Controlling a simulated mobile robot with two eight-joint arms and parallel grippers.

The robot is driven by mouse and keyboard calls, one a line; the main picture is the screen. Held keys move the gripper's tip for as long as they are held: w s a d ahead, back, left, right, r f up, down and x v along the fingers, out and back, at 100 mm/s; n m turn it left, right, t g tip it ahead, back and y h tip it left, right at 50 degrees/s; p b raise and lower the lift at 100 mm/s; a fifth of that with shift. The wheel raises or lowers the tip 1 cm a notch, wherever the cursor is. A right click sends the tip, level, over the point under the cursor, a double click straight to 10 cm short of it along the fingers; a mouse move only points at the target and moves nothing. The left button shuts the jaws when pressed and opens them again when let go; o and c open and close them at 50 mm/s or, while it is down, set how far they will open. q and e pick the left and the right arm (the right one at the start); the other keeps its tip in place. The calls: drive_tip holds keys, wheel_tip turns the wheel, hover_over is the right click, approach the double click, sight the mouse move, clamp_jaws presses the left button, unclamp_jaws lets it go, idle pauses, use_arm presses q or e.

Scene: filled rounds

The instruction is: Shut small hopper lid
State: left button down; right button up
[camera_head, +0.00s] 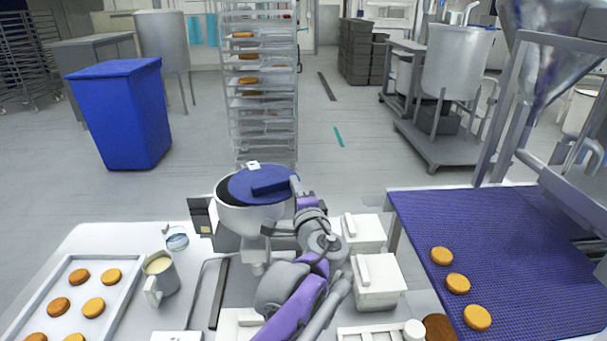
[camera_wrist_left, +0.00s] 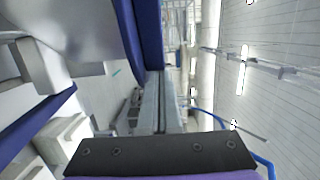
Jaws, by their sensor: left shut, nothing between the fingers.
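The small hopper (camera_head: 232,220) is a white round bowl on a stand at the centre of the worktable. Its blue lid (camera_head: 243,184) lies partly over the mouth and looks tilted, with a dark gap showing at the left. My left gripper (camera_head: 295,186) is at the lid's right edge, shut with nothing in it; the contact is hard to make out. In the left wrist view the shut fingers (camera_wrist_left: 160,100) point away beside the blue lid (camera_wrist_left: 145,35), and the pale hopper (camera_wrist_left: 75,25) fills the upper left. My right gripper is not in view.
White lidded boxes (camera_head: 378,285) stand right of my left arm. A blue conveyor belt (camera_head: 500,240) with several biscuits is at the right. A jug (camera_head: 160,278) and a tray (camera_head: 115,300) of biscuits are at the left. A rack (camera_head: 260,110) stands behind.

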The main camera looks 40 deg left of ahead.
sight(266, 190)
use_arm(q)
drive_tip(key=s, duration=0.2)
drive_tip(key=s+a+p, duration=0.2)
drive_tip(key=s, duration=0.1)
drive_tip(key=shift+s+a, duration=0.1)
drive_tip(key=shift+s, duration=0.2)
drive_tip(key=shift+s+a+p, duration=0.2)
drive_tip(key=shift+s+p, duration=0.1)
drive_tip(key=shift+p, duration=0.1)
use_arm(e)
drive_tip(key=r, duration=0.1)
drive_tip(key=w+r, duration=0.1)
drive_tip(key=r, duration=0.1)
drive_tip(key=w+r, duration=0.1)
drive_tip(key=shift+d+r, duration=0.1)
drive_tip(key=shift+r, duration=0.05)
use_arm(q)
drive_tip(key=shift+s+f, duration=0.15)
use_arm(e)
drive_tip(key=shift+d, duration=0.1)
